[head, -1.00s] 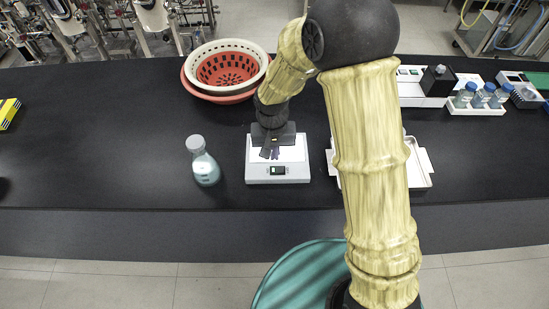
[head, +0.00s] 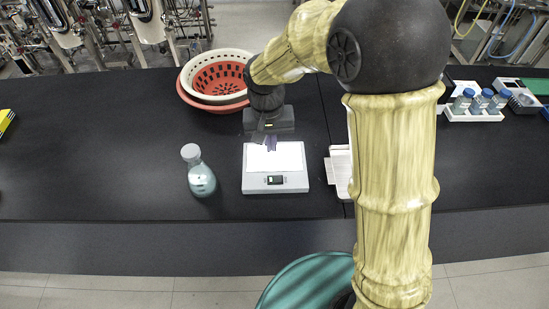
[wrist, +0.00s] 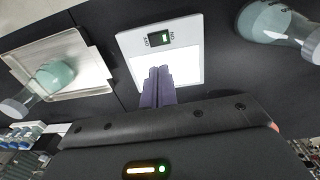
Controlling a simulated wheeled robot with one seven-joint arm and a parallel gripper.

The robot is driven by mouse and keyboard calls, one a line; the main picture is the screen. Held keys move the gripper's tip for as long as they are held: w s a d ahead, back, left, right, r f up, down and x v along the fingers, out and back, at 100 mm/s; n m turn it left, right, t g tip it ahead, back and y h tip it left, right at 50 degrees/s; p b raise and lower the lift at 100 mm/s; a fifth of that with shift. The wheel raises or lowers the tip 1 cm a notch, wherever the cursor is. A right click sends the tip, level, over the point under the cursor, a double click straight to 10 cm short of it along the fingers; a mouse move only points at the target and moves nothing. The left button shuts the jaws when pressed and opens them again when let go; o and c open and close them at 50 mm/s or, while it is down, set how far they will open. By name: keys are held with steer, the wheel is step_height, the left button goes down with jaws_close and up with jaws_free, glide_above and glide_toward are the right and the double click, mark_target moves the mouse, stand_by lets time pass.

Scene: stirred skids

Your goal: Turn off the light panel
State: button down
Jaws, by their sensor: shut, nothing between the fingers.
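The light panel (head: 299,181) is a flat white box with a bright white top, lying on the black bench. Its front edge carries a small black switch (head: 275,180) with a green part. In the wrist view the switch (wrist: 159,38) sits between two small labels; its green part lies at the side of the label that appears to read ON. My gripper (head: 270,142) is shut and empty over the panel's back part. In the wrist view its dark fingertips (wrist: 158,72) overlap the bright surface, apart from the switch; whether they touch the panel I cannot tell.
A capped flask (head: 201,178) stands just left of the panel. A metal tray (wrist: 88,55) holding another flask (wrist: 50,77) lies on the other side, mostly hidden by my arm in the head view. Nested baskets (head: 183,92) stand behind. The bench's front strip is clear.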

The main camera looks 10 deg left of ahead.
mark_target(279, 178)
steer(key=shift+f+h+b, duration=0.25)
steer(key=shift+h+b, duration=0.05)
steer(key=shift+b, duration=0.6)
steer(key=shift+r, duration=0.3)
steer(key=shift+f, duration=0.1)
steer(key=f, duration=0.4)
steer(key=d+f+p, duration=0.1)
steer(key=f, duration=0.4)
steer(key=f+p, duration=0.1)
steer(key=f, duration=0.3)
steer(key=shift+w+d+f, duration=0.1)
steer(key=shift+d+f, duration=0.25)
steer(key=shift+f, duration=0.1)
